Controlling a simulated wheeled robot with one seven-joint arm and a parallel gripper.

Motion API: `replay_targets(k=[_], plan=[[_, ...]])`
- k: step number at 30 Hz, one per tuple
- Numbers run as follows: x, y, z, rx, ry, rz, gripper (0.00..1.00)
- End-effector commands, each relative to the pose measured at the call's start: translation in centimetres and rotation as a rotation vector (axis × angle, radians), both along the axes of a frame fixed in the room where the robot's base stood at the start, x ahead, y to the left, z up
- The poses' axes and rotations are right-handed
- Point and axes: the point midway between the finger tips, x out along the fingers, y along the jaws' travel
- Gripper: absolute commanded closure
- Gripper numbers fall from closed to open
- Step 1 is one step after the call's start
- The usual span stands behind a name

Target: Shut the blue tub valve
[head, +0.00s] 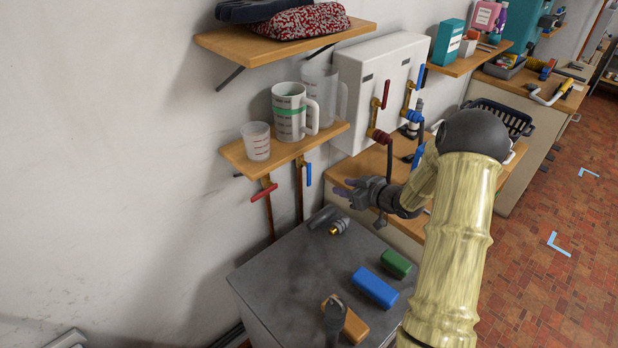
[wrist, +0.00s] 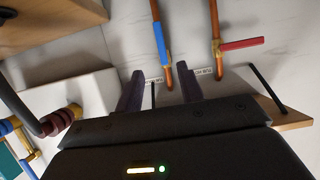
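A valve with a blue lever (head: 308,174) is on a copper pipe at the wall, below the small shelf. In the wrist view its blue lever (wrist: 160,43) lies along the pipe. A red-lever valve (head: 264,191) is on the neighbouring pipe; in the wrist view its red lever (wrist: 240,43) stands across the pipe. My gripper (head: 345,192) is in front of the pipes, to the right of the blue lever and apart from it. In the wrist view my gripper (wrist: 160,85) has its two dark fingers spread, with nothing held between them.
The shelf (head: 232,152) above the valves holds a cup and jugs. A white wall box (head: 350,75) has more red and blue levers on pipes beside it. A grey-topped surface (head: 270,285) below carries blue, green and orange blocks.

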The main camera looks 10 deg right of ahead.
Motion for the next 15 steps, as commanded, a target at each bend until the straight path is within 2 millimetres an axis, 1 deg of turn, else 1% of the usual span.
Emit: replay_targets(k=[5,8,11,15], plan=[[0.1,0.1,0.0,-0.001,0.001,-0.001,0.62],[0.5,0.4,-0.3,-0.001,0.002,0.0,0.62],[1.3,0.9,-0.6,-0.001,0.002,0.0,0.62],[3.0,2.1,-1.4,-0.002,0.001,0.001,0.62]])
